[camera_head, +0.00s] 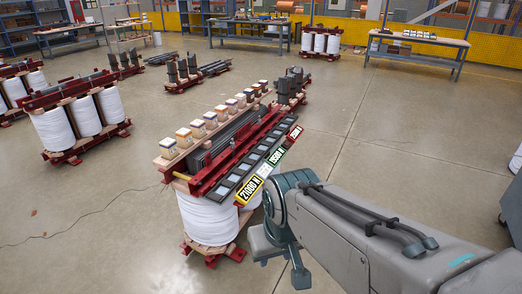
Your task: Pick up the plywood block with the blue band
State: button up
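A row of small pale wooden blocks stands on a wooden plank (172,153) along the left top edge of the core stack in the middle. My gripper (299,274) is at the end of my arm, right of the stack's front end and apart from the blocks.
The stack has dark grey laminations, red clamps (205,176) and white coils (208,218). Another coil unit (85,118) stands left. A workbench (418,41) is at the back right. The floor between is mostly open.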

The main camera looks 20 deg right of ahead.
aim_at(210, 119)
jog(key=z, duration=0.5)
jog(key=k, duration=0.65)
jog(key=z, duration=1.05)
jog(key=i, duration=1.1)
jog(key=u, duration=0.65)
jog(key=i, duration=0.4)
jog(key=u, duration=0.4)
